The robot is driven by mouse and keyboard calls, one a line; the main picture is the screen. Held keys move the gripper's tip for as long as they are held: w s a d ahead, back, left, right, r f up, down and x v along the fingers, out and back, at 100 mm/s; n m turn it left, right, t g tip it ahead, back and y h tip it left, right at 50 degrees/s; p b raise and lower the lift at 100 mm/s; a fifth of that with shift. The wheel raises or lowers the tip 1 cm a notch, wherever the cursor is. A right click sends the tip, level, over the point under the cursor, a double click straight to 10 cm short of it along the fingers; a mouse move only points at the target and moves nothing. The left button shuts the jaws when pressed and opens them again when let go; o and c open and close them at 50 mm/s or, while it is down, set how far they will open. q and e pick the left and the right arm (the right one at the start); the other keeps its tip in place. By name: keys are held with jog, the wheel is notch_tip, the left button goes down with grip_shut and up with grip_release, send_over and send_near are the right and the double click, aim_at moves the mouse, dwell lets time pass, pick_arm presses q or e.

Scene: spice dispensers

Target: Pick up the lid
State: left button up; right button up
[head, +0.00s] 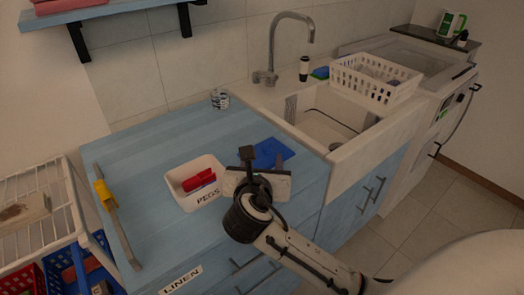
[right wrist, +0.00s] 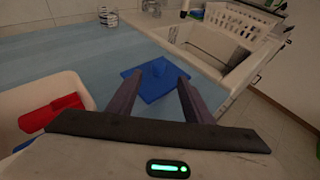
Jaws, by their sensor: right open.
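The lid is a flat blue square with a small raised knob, lying on the blue countertop near its right end. In the head view the lid (head: 272,150) is partly hidden behind my right gripper (head: 248,158). In the right wrist view the lid (right wrist: 152,91) lies beyond the fingertips, roughly centred between them. My right gripper (right wrist: 156,82) is open, with nothing between its fingers, on the near side of the lid. I cannot tell its exact height above the counter. My left gripper is not in view.
A white PEGS box (head: 207,198) with red items stands left of my right gripper. The sink (head: 325,128) with a white basket (head: 374,80) is to the right. A small patterned jar (head: 220,99) stands at the back. The counter (head: 150,150) is mostly clear on the left.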

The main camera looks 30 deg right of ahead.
aim_at(266, 146)
jog(key=shift+w+d+f, duration=0.15)
jog(key=shift+w+d, duration=0.2)
jog(key=shift+d, duration=0.1)
jog(key=shift+w+x, duration=0.2)
jog(key=shift+x, duration=2.8)
jog(key=shift+a, duration=0.2)
grip_shut()
